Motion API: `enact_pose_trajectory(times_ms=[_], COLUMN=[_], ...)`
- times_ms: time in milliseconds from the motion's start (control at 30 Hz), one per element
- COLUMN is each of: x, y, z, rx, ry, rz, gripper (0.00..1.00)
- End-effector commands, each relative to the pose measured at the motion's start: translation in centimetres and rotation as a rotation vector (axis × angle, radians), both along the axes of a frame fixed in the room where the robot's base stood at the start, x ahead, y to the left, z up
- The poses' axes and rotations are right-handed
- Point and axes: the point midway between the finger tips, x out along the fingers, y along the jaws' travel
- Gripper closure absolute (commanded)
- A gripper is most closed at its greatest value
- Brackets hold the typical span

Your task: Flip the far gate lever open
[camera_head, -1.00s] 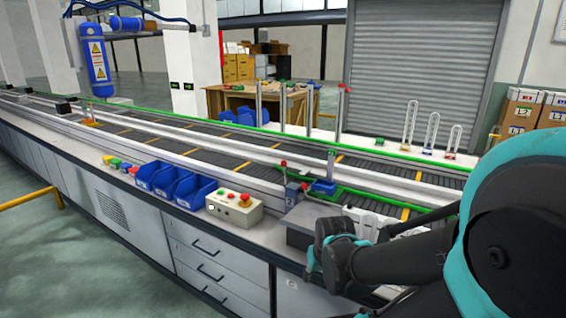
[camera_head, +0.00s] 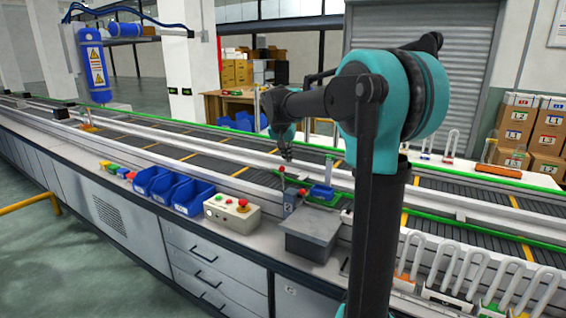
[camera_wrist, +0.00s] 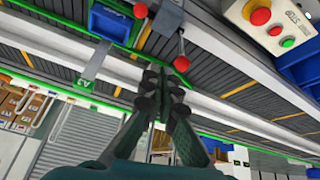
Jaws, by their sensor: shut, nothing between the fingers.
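My gripper (camera_head: 287,157) is shut and empty, pointing down over the conveyor's near side. Just below its tips in the head view is a thin lever with a red ball knob (camera_head: 282,169). A second red knob (camera_head: 302,192) sits lower and to the right, by a blue gate block (camera_head: 321,192). In the wrist view my closed fingertips (camera_wrist: 160,72) are left of and slightly below one red knob (camera_wrist: 182,64); contact is not clear. The other red knob (camera_wrist: 140,10) is near the top edge. I cannot tell for certain which lever is the far one.
A control box (camera_head: 232,211) with buttons and blue bins (camera_head: 172,190) stand left of the levers on the near counter. A grey box (camera_head: 312,232) stands to the right. White looped tubes (camera_head: 455,270) stand at lower right. My arm hides part of the conveyor.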

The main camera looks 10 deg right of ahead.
Motion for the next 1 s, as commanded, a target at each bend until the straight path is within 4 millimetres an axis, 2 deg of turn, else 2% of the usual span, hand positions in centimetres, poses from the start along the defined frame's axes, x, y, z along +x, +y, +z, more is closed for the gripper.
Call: enact_pose_trajectory(times_ms=[33,133,233,367,767,867,1000], x=[1.5,3.6,4.8,5.5,5.7,6.0,7.0], y=[0.5,1.1,1.5,1.7,1.6,1.3,0.7], z=[1.2,3.0,4.1,4.7,4.5,3.7,1.8], rx=[-0.003,-0.008,-0.01,-0.011,-0.011,-0.011,-0.01], ry=[-0.009,-0.026,-0.038,-0.044,-0.045,-0.044,-0.045], rz=[-0.016,-0.047,-0.068,-0.08,-0.08,-0.081,-0.081], gripper=[1.0,1.0,1.0,1.0,1.0,1.0,1.0])
